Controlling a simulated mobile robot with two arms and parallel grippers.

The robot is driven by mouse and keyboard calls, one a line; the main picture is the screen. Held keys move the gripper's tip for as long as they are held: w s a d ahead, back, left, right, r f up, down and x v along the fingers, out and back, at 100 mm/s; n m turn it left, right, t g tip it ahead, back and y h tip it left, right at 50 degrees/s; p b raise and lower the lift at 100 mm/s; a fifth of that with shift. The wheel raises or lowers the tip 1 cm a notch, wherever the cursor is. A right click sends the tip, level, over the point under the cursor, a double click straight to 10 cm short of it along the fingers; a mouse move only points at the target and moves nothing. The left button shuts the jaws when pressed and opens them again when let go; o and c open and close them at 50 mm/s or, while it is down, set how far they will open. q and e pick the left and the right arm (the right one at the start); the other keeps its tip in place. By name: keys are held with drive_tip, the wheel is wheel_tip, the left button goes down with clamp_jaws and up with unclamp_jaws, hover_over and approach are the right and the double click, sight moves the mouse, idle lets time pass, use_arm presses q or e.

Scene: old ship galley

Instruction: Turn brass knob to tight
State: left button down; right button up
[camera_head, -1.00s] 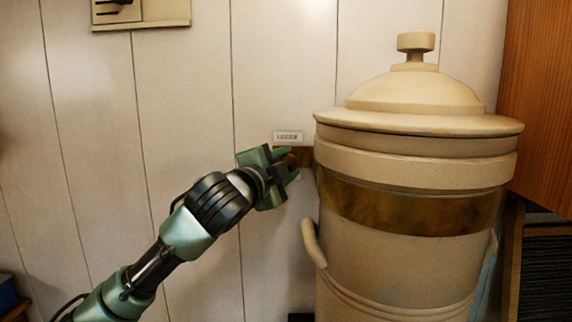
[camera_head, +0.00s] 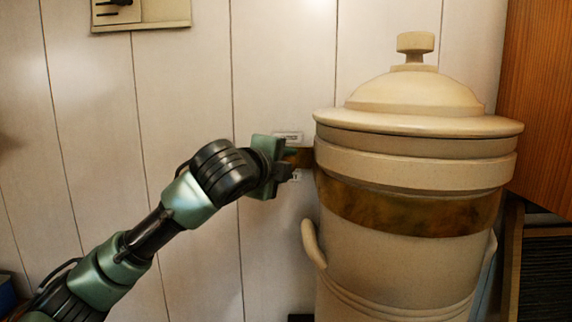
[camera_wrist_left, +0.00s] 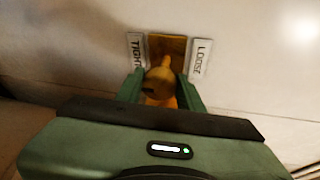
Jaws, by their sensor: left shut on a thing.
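The brass knob (camera_wrist_left: 158,83) sits between the two green fingers of my left gripper (camera_wrist_left: 161,92) in the left wrist view. The fingers are shut on it. Behind it is a brass plate (camera_wrist_left: 168,47) on the pale wall. A TIGHT label (camera_wrist_left: 135,52) is left of the plate and a LOOSE label (camera_wrist_left: 201,57) is right of it. In the head view my left gripper (camera_head: 280,167) is at the brass plate (camera_head: 301,157) and hides the knob. The upper label (camera_head: 288,137) and part of the lower label (camera_head: 296,175) show there. My right gripper is not in view.
A large cream lidded urn (camera_head: 400,270) with a brown band stands just right of the knob, close to my gripper. A wooden panel (camera_head: 541,100) is at the far right. The wall at left is clear.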

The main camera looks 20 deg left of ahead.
use_arm(q)
drive_tip(key=shift+f, duration=0.3)
drive_tip(key=c, duration=0.9)
unclamp_jaws()
drive_tip(key=shift+r, duration=0.1)
drive_tip(key=shift+w+a, duration=0.1)
drive_tip(key=b+v, duration=0.3)
drive_tip(key=v, duration=0.5)
drive_tip(key=shift+b, duration=0.4)
drive_tip(key=shift+w, duration=0.1)
